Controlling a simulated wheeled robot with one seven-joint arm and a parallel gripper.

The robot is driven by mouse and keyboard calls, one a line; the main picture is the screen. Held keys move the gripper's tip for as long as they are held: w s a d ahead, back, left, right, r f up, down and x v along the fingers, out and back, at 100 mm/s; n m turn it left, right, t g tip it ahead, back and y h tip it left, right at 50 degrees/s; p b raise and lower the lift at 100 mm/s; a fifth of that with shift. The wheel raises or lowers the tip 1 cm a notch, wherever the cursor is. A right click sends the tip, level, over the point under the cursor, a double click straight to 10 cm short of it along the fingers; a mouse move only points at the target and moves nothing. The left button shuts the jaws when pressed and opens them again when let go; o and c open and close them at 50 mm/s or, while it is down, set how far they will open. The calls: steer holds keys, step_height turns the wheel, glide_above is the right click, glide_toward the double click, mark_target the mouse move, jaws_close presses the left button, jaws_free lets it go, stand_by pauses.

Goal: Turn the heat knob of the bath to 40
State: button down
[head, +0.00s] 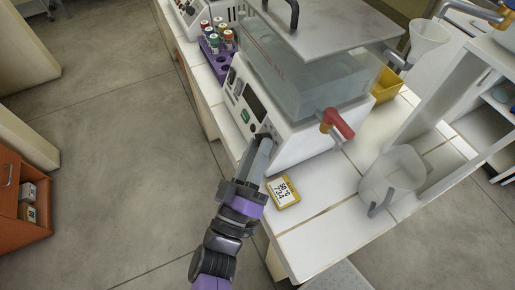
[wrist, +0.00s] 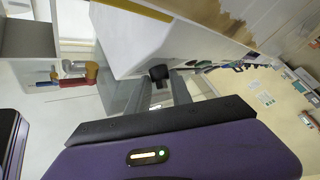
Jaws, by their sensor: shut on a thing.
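The white bath (head: 290,130) stands on the tiled bench, with a clear water tank on top and a control panel on its left-facing front. My gripper (head: 264,142) reaches the lower right end of that panel. In the wrist view, a small black knob (wrist: 159,74) shows between the fingertips of my gripper (wrist: 162,84), which are shut on it. The knob's scale and pointer cannot be read in either view. In the head view my gripper mostly hides the knob.
A red-handled tap (head: 338,123) sticks out of the bath's right side. A yellow timer (head: 283,192) lies on the bench close to my gripper. A clear jug (head: 393,175) stands to the right. A purple rack (head: 216,62) with capped tubes stands behind. Open floor lies left.

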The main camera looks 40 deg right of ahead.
steer(key=shift+w+f+m+g+h+b, duration=0.15)
steer(key=shift+f+m+g+h+b, duration=0.35)
steer(key=shift+m+h+b, duration=0.55)
steer(key=m+g+b, duration=0.1)
steer(key=b, duration=0.1)
steer(key=m+g+h+b, duration=0.1)
steer(key=m+b, duration=0.1)
steer(key=shift+w+f+h, duration=0.2)
steer(key=shift+h, duration=0.05)
steer(key=m+g+b, duration=0.1)
steer(key=m+g+h+b, duration=0.1)
steer(key=m+g+b, duration=0.1)
steer(key=m+g+h+b, duration=0.1)
steer(key=m+g+b, duration=0.1)
steer(key=shift+w, duration=0.25)
steer(key=m+g+b, duration=0.2)
steer(key=m+g, duration=0.1)
steer(key=shift+w+a+r+h, duration=0.1)
steer(key=shift+r+h, duration=0.1)
steer(key=shift+h, duration=0.1)
steer(key=shift+r+m+g, duration=0.1)
steer(key=shift+m+g, duration=0.25)
steer(key=shift+g, duration=0.05)
steer(key=c, duration=1.1)
jaws_free()
steer(key=shift+c, duration=0.2)
steer(key=shift+a, duration=0.1)
